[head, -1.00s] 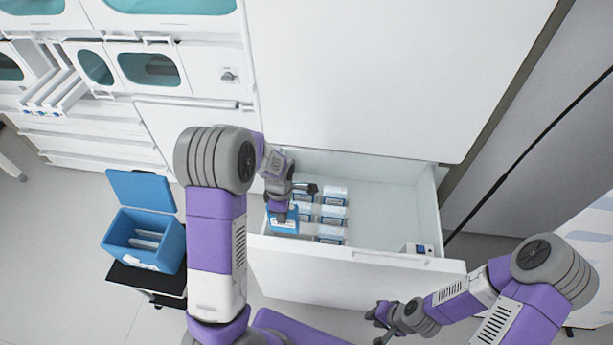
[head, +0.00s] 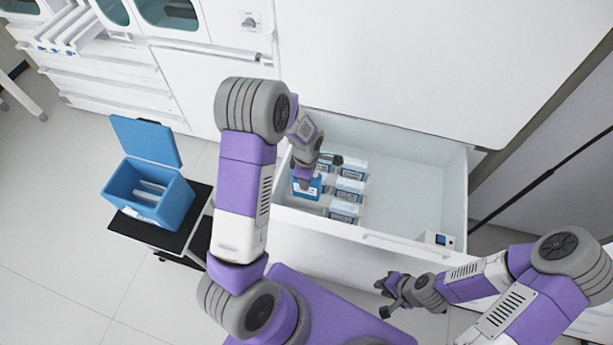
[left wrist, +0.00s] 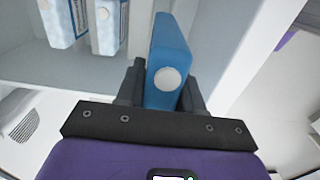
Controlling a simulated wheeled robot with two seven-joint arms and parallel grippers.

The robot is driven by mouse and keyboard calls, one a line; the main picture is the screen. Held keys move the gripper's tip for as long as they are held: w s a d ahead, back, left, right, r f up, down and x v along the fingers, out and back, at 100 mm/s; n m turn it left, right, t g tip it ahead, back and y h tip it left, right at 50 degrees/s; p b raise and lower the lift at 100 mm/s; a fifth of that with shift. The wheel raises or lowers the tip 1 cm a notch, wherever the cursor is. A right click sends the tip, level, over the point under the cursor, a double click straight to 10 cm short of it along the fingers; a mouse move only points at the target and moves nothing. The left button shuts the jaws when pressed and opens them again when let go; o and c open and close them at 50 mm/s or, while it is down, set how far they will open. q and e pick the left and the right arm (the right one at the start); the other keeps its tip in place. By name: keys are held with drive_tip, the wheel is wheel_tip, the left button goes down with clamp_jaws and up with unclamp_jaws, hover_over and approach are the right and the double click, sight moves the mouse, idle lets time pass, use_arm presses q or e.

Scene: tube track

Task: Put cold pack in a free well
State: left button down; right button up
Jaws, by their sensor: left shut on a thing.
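My left gripper (head: 306,178) is inside the open drawer at its left front corner, shut on a blue cold pack (head: 307,190). In the left wrist view the blue pack (left wrist: 170,55) stands between the two fingers, with a white round spot on its face. The arm and gripper hide part of the pack in the head view. I cannot tell whether it touches the drawer floor. The blue cooler box (head: 172,207) stands open at the left, with white pieces inside; its wells are not clear. My right gripper (head: 384,298) is open and empty in front of the drawer.
Several white-and-blue packs (head: 345,210) stand in the drawer beside the held one. The white drawer (head: 400,195) is bare in its middle; a small device (head: 438,239) sits at its right front. The cooler rests on a black-topped cart (head: 197,200), its lid (head: 146,142) raised.

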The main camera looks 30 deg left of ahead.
sight(307, 195)
use_arm(q)
drive_tip(key=shift+f, duration=0.3)
drive_tip(key=shift+f+b, duration=1.95)
drive_tip(key=shift+f, duration=0.55)
drive_tip(key=shift+f+b, duration=1.25)
drive_tip(key=shift+f, duration=0.5)
drive_tip(key=shift+f+b, duration=0.9)
drive_tip(key=shift+f, duration=0.5)
